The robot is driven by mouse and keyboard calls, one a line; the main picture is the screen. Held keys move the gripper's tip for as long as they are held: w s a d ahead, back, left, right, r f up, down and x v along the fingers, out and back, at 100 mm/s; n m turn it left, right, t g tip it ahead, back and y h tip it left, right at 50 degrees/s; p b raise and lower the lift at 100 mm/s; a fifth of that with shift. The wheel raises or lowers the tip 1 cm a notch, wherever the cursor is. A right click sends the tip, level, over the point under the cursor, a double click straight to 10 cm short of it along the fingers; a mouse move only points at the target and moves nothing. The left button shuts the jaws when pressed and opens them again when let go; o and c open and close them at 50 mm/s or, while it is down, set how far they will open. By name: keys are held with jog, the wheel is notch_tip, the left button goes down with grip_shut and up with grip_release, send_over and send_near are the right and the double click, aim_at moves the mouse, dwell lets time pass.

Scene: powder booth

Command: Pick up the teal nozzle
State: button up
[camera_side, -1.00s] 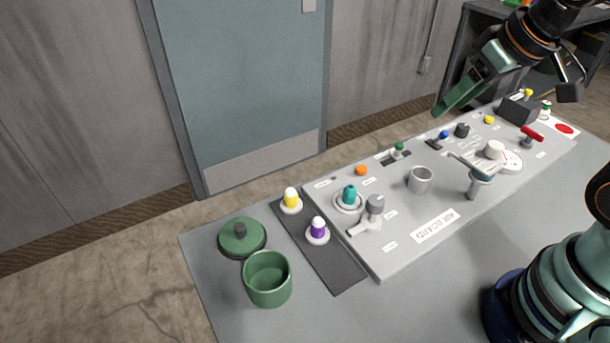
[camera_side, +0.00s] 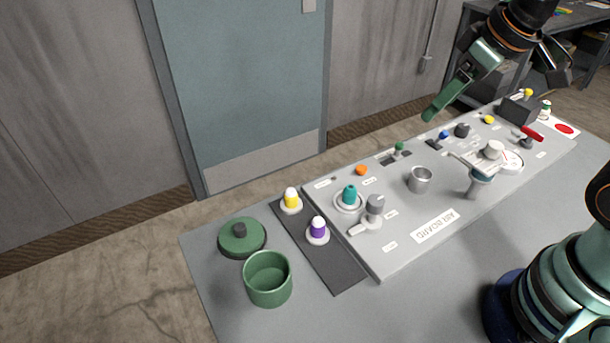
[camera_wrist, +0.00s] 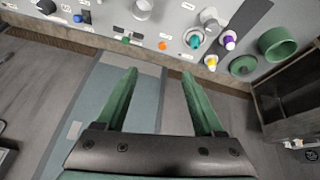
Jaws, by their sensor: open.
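The teal nozzle (camera_side: 349,195) stands upright in a round white seat on the left part of the air board panel. In the wrist view the teal nozzle (camera_wrist: 195,40) is near the top, right of the middle. My gripper (camera_side: 428,115) is above the far side of the panel, up and to the right of the nozzle and well apart from it. In the wrist view my gripper (camera_wrist: 158,72) shows two green fingers spread apart with nothing between them.
A grey knob with a lever (camera_side: 375,207) stands close beside the nozzle. An orange button (camera_side: 361,170) and metal cup (camera_side: 420,179) are near. Yellow (camera_side: 291,199) and purple (camera_side: 317,230) nozzles stand on a dark strip. A green pot (camera_side: 268,281) and lid (camera_side: 241,237) are left.

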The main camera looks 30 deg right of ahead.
jog(key=w+a+f+n+g, duration=0.3)
jog(key=w+a+n, duration=0.2)
jog(key=n, duration=0.4)
jog(key=n+g, duration=0.2)
jog(key=n, duration=0.7)
send_over(350, 187)
notch_tip(350, 187, down, 7)
jog(key=shift+n, duration=0.3)
jog(key=f, duration=0.6)
jog(key=shift+a+f, duration=0.2)
jog(key=shift+f, duration=0.2)
jog(key=shift+d+f, duration=0.2)
jog(key=shift+f, duration=2.4)
grip_shut()
